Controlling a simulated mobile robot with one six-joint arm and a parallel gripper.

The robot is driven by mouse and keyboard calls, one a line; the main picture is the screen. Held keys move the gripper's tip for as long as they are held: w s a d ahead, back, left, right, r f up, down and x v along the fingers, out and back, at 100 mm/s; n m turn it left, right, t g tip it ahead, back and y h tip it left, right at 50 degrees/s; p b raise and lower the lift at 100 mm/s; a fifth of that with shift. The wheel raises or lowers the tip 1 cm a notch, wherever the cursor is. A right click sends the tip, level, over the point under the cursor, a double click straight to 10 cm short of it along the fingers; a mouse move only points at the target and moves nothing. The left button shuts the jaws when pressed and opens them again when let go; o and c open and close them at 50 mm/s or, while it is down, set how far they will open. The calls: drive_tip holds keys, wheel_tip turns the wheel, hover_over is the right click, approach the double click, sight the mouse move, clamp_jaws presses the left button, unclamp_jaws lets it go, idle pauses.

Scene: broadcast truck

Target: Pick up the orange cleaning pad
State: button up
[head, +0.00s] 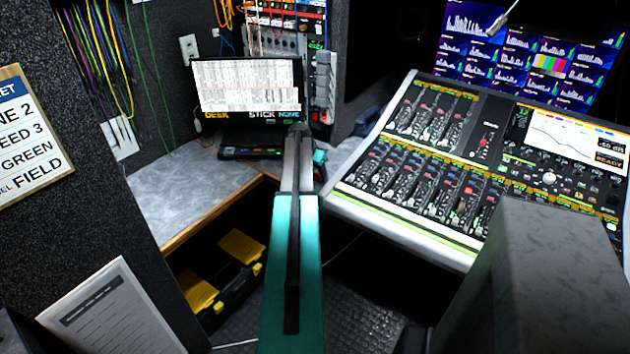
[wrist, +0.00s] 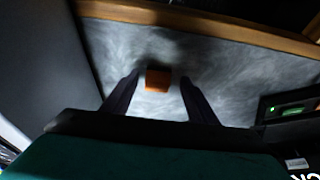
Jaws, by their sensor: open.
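The orange cleaning pad (wrist: 158,80) lies on the grey desk surface in the wrist view, a small block with a dark shadow beside it. My gripper (wrist: 160,76) is open, with one dark finger at the left of the pad and one at the right in that view. There is space between the pad and each finger, and nothing is held. I cannot tell how high the fingertips are above the desk. In the head view I do not see the pad; my teal arm reaches toward the desk (head: 185,197) and covers part of it.
A black device (wrist: 292,108) with a green display sits right of the gripper in the wrist view. A wooden edge (wrist: 205,22) borders the desk. In the head view, a monitor (head: 248,88) stands behind, a mixing console (head: 420,170) is at right, and a dark wall is at left.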

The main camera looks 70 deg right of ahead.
sight(316, 174)
drive_tip(key=shift+c, duration=0.3)
drive_tip(key=c, duration=1.2)
drive_tip(key=shift+r+b, duration=0.7)
drive_tip(key=shift+r, duration=4.3)
